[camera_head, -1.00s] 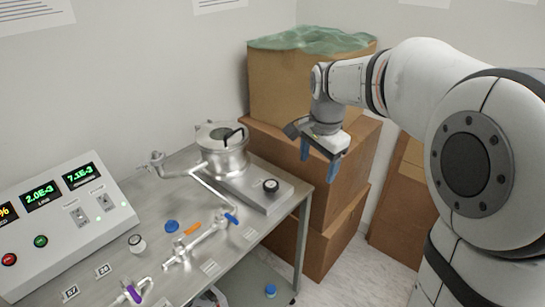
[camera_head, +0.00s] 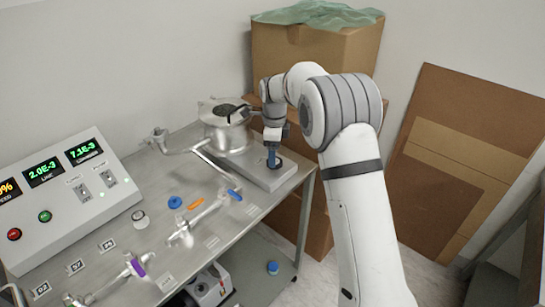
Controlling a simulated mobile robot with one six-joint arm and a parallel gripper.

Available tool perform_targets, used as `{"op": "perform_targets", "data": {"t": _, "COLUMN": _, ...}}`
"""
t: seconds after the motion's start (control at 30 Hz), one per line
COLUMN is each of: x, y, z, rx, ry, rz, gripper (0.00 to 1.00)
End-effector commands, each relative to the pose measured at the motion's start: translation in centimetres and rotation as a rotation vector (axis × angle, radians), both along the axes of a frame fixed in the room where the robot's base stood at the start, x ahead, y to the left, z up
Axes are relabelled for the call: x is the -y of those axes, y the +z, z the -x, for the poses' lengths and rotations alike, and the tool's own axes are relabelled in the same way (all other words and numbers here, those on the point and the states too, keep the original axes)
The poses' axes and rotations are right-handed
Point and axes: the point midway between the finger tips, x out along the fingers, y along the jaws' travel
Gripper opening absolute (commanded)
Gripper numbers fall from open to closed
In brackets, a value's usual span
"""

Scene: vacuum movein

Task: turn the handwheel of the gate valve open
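The gate valve is a grey metal block (camera_head: 262,178) at the far right end of the steel bench, beside a round metal chamber (camera_head: 226,130). Its small black handwheel (camera_head: 279,165) sits on the block's top, mostly hidden behind my fingers.
Pipes with blue, orange and purple handles lie along the bench (camera_head: 215,245). Cardboard boxes (camera_head: 300,60) are stacked behind the valve. Flat cardboard (camera_head: 450,150) leans on the right wall.

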Motion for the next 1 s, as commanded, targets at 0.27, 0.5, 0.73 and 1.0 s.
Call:
{"op": "perform_targets", "data": {"t": 0.27, "x": 0.0, "y": -2.8, "z": 0.0, "rx": 0.001, "ry": 0.002, "rz": 0.000, "gripper": 0.70}}
{"op": "perform_targets", "data": {"t": 0.5, "x": 0.0, "y": -3.0, "z": 0.0, "rx": 0.002, "ry": 0.003, "rz": -0.001, "gripper": 0.70}}
{"op": "perform_targets", "data": {"t": 0.73, "x": -0.1, "y": -3.0, "z": 0.0, "rx": 0.001, "ry": 0.003, "rz": -0.001, "gripper": 0.55}}
{"op": "perform_targets", "data": {"t": 1.0, "x": -0.1, "y": -3.0, "z": 0.0, "rx": 0.003, "ry": 0.003, "rz": -0.001, "gripper": 0.33}}
